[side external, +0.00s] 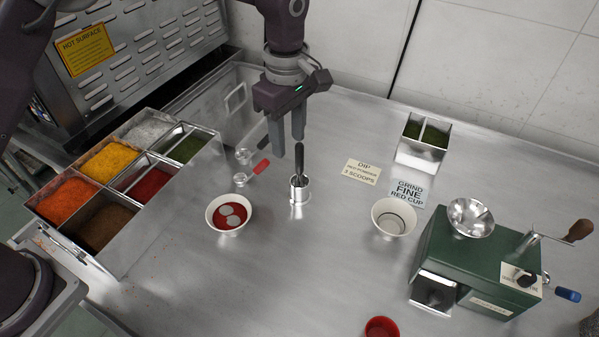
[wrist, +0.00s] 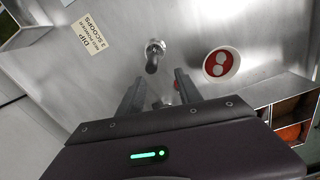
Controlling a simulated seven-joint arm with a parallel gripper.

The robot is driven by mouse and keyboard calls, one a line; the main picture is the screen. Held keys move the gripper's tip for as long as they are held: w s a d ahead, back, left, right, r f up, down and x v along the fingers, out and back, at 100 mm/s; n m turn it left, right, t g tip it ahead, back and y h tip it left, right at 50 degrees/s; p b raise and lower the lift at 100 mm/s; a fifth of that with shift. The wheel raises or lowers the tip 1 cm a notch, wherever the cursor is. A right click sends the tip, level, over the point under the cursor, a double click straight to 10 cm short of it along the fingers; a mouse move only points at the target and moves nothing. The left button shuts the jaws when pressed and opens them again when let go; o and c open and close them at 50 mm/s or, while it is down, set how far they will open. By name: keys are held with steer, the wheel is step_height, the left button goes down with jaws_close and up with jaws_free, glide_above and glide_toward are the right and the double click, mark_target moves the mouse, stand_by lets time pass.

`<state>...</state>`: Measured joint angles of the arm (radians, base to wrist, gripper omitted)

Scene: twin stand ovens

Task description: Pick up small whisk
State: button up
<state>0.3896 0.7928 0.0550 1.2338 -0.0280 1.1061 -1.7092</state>
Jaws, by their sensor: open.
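What looks like the small whisk stands upright in a small metal cup (side external: 300,191) on the steel table, its dark handle (side external: 299,158) pointing up. The whisk's lower end is hidden inside the cup. My gripper (side external: 288,143) is open and empty, pointing down just behind and above the handle. In the wrist view its fingers (wrist: 153,85) are spread apart, with the handle a little beyond the tips, roughly between them. I see no contact.
Another white bowl (side external: 393,218) and a green grinder (side external: 478,262) stand right. Spice bins (side external: 106,226) line the left. A red cup (side external: 381,328) stands in front.

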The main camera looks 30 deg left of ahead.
mark_target(300, 173)
steer(key=d+f, duration=0.1)
steer(key=d, duration=0.1)
steer(key=shift+d+f, duration=0.4)
steer(key=f, duration=0.6)
steer(key=shift+w+a+f, duration=0.25)
steer(key=shift+a+f, duration=0.05)
steer(key=shift+a, duration=0.05)
jaws_close()
